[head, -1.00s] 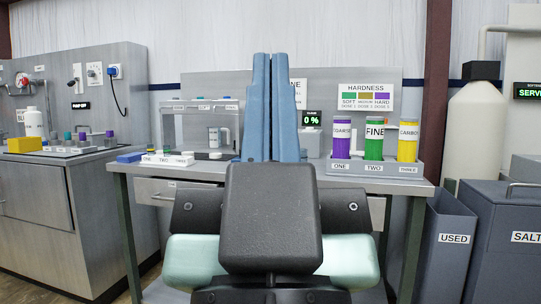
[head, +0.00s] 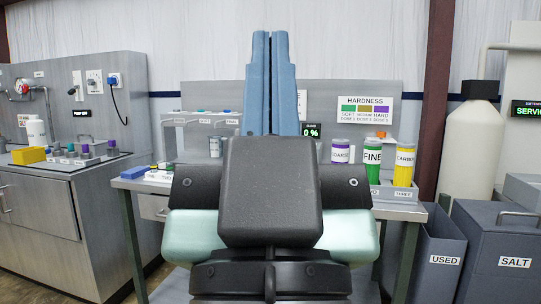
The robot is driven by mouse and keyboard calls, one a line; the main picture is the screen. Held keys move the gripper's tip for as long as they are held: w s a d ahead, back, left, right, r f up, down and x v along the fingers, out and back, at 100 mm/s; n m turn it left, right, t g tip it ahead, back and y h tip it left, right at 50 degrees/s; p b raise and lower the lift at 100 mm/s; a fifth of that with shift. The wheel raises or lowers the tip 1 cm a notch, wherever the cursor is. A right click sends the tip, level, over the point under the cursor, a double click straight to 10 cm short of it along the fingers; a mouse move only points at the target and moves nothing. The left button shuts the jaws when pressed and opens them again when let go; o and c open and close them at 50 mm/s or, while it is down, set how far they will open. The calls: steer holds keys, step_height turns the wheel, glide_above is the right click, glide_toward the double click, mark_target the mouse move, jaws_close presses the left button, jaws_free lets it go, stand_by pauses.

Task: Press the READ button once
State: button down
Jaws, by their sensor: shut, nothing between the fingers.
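My gripper (head: 271,36) points up and away over the bench, with its long blue fingers together and nothing between them. A small dark display reading 0 % (head: 311,130) shows just right of the fingers, on a grey unit at the back of the bench. I cannot make out a button marked READ. My fingers and black gripper body hide the middle of the bench and part of the panel behind it.
Purple (head: 340,151), green (head: 372,156) and yellow (head: 405,164) labelled cylinders stand in a rack at the bench's right. A USED bin (head: 443,252) and SALT box (head: 514,245) stand right.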

step_height(320, 180, up, 23)
steer(key=p, duration=2)
steer(key=shift+p, duration=0.3)
steer(key=shift+r, duration=0.1)
